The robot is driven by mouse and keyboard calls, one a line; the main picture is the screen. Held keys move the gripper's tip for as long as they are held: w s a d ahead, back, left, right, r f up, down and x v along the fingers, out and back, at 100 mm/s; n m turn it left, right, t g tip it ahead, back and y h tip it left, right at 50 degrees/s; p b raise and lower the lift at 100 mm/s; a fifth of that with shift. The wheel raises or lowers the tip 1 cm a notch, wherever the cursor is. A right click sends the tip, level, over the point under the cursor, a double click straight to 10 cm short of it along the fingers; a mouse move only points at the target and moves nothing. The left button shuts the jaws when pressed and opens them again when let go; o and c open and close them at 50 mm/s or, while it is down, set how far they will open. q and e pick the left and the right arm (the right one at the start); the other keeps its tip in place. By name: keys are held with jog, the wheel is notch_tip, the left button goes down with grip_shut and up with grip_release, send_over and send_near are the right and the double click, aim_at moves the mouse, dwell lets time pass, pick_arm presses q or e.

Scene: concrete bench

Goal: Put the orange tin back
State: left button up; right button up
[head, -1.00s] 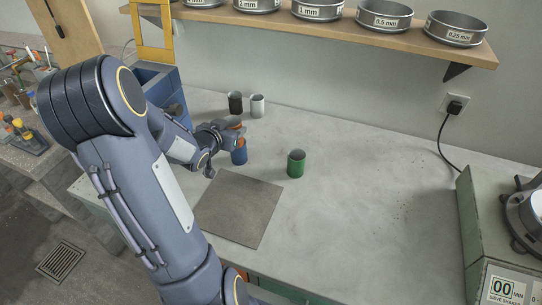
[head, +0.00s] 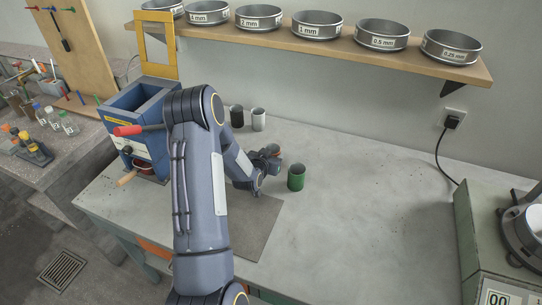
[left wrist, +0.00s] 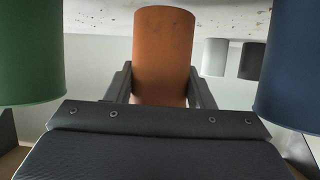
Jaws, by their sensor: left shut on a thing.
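The orange tin (left wrist: 162,55) is between the two fingers of my left gripper (left wrist: 160,90) in the left wrist view. My left gripper (head: 270,153) is shut on it, just left of the green tin (head: 296,177) in the head view; the tin itself is mostly hidden there. The green tin also shows at the left of the left wrist view (left wrist: 30,50), apart from the orange one. A blue tin (left wrist: 290,65) is at the right there; my arm hides it in the head view. I cannot tell how high the orange tin is held. My right gripper is out of view.
A black tin (head: 236,116) and a white tin (head: 258,119) stand near the wall. A square grey plate (head: 262,225) lies on the bench (head: 370,215). A blue machine (head: 140,115) is left, a green sieve shaker (head: 480,235) right. Sieves line the shelf (head: 345,48). Bench between green tin and shaker is clear.

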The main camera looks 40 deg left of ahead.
pick_arm(q)
jog(key=shift+a+f, duration=0.1)
jog(key=shift+f, duration=0.5)
jog(key=shift+f, duration=0.15)
jog(key=o, duration=1.1)
